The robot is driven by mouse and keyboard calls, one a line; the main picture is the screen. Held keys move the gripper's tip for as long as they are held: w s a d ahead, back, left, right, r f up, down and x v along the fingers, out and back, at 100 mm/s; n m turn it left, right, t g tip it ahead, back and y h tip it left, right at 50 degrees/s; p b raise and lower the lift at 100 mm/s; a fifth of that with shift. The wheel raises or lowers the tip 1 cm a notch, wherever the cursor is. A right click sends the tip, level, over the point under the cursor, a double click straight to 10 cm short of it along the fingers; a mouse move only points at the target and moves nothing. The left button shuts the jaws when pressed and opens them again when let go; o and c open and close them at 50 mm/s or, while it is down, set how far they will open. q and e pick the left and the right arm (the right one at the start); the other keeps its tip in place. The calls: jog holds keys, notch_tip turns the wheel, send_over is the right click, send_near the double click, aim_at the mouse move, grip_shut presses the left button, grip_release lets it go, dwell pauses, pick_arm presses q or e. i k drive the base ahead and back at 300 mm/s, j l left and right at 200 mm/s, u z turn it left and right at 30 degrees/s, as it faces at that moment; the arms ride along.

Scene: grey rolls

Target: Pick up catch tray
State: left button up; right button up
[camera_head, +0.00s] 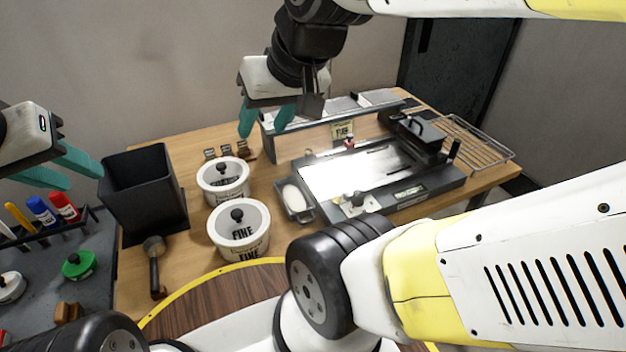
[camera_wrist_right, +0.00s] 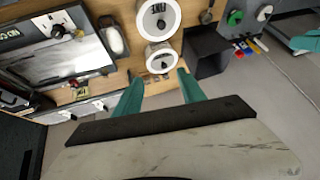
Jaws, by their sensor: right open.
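No part is plainly marked as the catch tray; the nearest match is a small grey tray (camera_head: 306,213) holding a white oval object (camera_head: 293,197), beside the flat machine (camera_head: 430,192). The small tray shows at the upper left in the right wrist view (camera_wrist_right: 121,52). My right gripper (camera_head: 262,132) is open and empty, fingers pointing down above the table's back edge, behind and left of the small tray. Its spread fingers show in the right wrist view (camera_wrist_right: 160,76). My left gripper (camera_head: 86,178) is open and empty at the far left, near the black bin.
Two white lidded tubs (camera_head: 222,180) (camera_head: 239,230) stand left of the small tray. A black bin (camera_head: 145,190), a brush (camera_head: 155,262) and a pen rack (camera_head: 40,232) lie farther left. A wire rack (camera_head: 480,145) is at right. My forearm covers the front right.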

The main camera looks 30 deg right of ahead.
aim_at(297, 205)
jog(key=z, duration=0.85)
jog(key=u, duration=1.25)
jog(key=z, duration=1.25)
